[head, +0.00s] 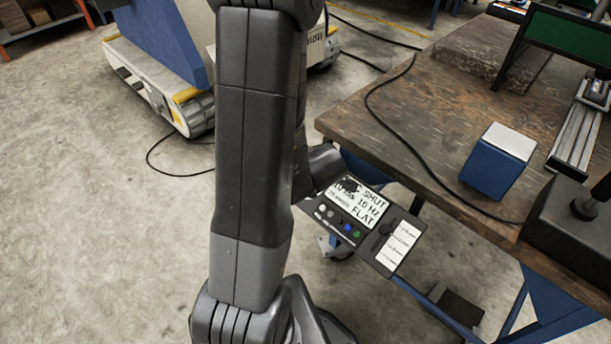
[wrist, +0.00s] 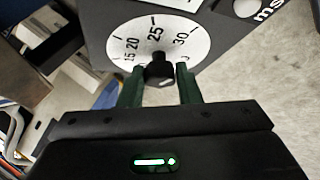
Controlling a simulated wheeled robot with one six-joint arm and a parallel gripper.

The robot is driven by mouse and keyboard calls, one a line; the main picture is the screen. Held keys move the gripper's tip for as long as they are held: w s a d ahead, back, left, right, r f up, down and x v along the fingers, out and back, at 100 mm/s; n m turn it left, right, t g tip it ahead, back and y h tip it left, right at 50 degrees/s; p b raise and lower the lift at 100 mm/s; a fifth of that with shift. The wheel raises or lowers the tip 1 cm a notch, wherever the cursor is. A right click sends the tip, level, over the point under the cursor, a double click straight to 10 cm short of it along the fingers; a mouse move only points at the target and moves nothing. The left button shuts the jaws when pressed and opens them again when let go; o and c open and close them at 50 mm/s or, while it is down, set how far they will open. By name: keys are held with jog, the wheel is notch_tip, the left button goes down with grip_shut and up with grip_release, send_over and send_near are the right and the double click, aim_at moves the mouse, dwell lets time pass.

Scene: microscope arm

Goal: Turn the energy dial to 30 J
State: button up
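In the wrist view the energy dial shows as a white round scale (wrist: 185,40) marked 15, 20, 25 and 30 on a dark panel. Its black knob (wrist: 159,70) sits at the scale's lower middle, below the 25 mark. My gripper (wrist: 160,78) is open, with one green finger on each side of the knob and narrow gaps beside it. I cannot tell exactly where the knob's pointer is. In the head view my arm hides the dial and the gripper.
A small control box (head: 345,228) with a display and coloured buttons hangs beside the worn wooden table (head: 430,140). A blue block (head: 499,165) and a black cable lie on the table.

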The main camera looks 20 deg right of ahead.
jog(key=o, duration=0.4)
jog(key=shift+c, duration=0.2)
jog(key=p+v, duration=0.7)
jog(key=v, duration=0.6)
jog(key=shift+s+r+p, duration=0.3)
jog(key=shift+p, duration=0.1)
jog(key=b+x, duration=0.7)
jog(key=x, duration=0.5)
jog(key=shift+w+f, duration=0.2)
jog(key=shift+f, duration=0.1)
jog(key=shift+w+f+b, duration=0.45)
